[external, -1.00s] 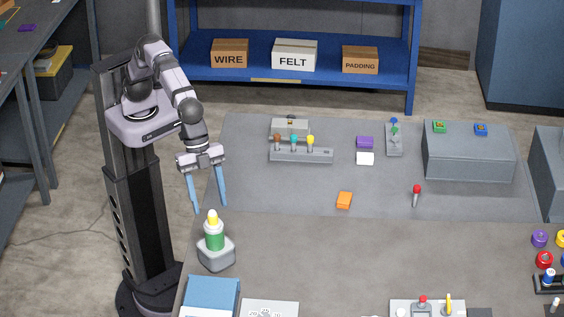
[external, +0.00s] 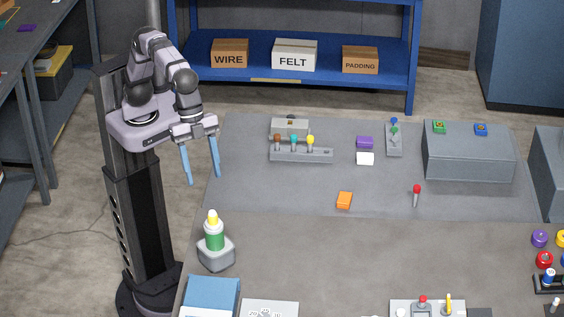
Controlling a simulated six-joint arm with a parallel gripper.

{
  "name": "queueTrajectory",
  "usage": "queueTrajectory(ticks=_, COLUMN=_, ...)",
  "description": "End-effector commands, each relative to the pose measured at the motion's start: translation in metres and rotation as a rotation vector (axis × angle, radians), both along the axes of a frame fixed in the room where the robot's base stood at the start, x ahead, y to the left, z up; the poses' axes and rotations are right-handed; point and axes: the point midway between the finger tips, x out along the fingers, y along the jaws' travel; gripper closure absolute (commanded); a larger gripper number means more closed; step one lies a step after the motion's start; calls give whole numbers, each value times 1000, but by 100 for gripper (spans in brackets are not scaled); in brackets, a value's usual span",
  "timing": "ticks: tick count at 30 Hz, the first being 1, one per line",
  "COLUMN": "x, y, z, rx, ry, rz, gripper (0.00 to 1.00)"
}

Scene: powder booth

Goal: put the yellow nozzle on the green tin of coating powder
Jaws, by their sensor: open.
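The green tin (external: 214,241) stands upright in a grey block-like holder (external: 216,257) near the left edge of the table. A yellow nozzle (external: 212,216) with a white part below it sits upright on top of the tin. Whether it is fully seated is too small to tell. My gripper (external: 203,180) is open and empty, with its two blue fingers pointing down. It is above the tin and nozzle in the picture, clear of both.
A grey rack (external: 301,156) holds brown, teal and yellow-topped pieces. A blue box (external: 211,297) is at the front left. The middle of the table is clear.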

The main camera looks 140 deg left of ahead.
Motion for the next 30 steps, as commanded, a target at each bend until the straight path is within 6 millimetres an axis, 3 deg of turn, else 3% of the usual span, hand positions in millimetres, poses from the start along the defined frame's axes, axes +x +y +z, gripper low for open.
queueTrajectory(ticks=5, x=-26, y=16, z=-23, rx=7, ry=46, rz=33, gripper=46)
queueTrajectory(ticks=8, x=-53, y=30, z=-45, rx=14, ry=88, rz=62, gripper=46)
queueTrajectory(ticks=15, x=-148, y=66, z=-109, rx=32, ry=208, rz=145, gripper=46)
queueTrajectory(ticks=24, x=-268, y=92, z=-174, rx=45, ry=335, rz=226, gripper=46)
queueTrajectory(ticks=30, x=-308, y=96, z=-193, rx=49, ry=374, rz=248, gripper=46)
